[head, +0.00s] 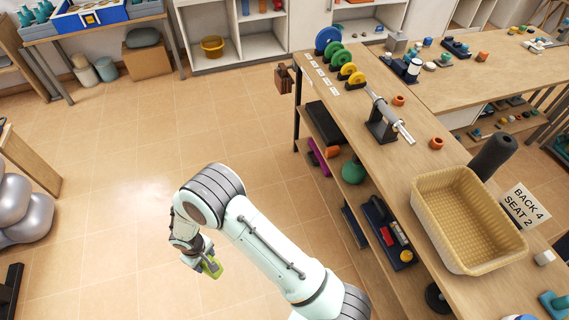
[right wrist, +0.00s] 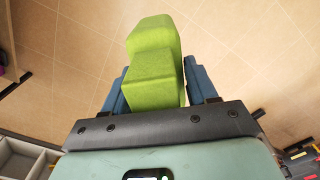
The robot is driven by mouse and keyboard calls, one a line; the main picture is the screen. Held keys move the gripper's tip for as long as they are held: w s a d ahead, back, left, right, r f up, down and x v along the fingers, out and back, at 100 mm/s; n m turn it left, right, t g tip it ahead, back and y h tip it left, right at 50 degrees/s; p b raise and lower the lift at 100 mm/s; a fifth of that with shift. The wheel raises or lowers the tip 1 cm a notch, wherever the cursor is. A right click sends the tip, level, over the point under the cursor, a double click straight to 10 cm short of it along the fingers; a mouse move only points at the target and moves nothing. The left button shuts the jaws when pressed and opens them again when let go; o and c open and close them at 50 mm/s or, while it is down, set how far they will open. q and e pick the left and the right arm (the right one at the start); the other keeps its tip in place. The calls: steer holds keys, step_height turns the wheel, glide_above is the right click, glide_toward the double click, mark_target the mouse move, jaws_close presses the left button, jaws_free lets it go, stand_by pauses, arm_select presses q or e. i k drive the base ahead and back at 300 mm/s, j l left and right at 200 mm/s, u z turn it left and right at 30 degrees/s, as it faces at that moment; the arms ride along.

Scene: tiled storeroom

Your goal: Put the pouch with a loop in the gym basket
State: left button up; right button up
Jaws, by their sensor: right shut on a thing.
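My right gripper (head: 202,262) is out over the open floor, left of the long wooden table. It is shut on a small green thing (head: 212,267), which points downward. In the right wrist view the green thing (right wrist: 152,70) looks blocky and stepped, held between the two blue fingers of the right gripper (right wrist: 156,85). I see no clear loop on it, and cannot tell whether it is the pouch. The gym basket, a beige woven one (head: 490,264), stands on the table at right and looks empty. My left gripper is not in view.
A dark cylinder (head: 492,156) and a "BACK 4 SEAT 2" sign (head: 526,205) are beside the basket. A metal bar on a stand (head: 383,122) and coloured discs (head: 341,60) occupy the table's far part. Silvery balls (head: 20,205) lie at left. The middle floor is clear.

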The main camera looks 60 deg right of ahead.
mark_target(460, 235)
steer(key=z, duration=1.55)
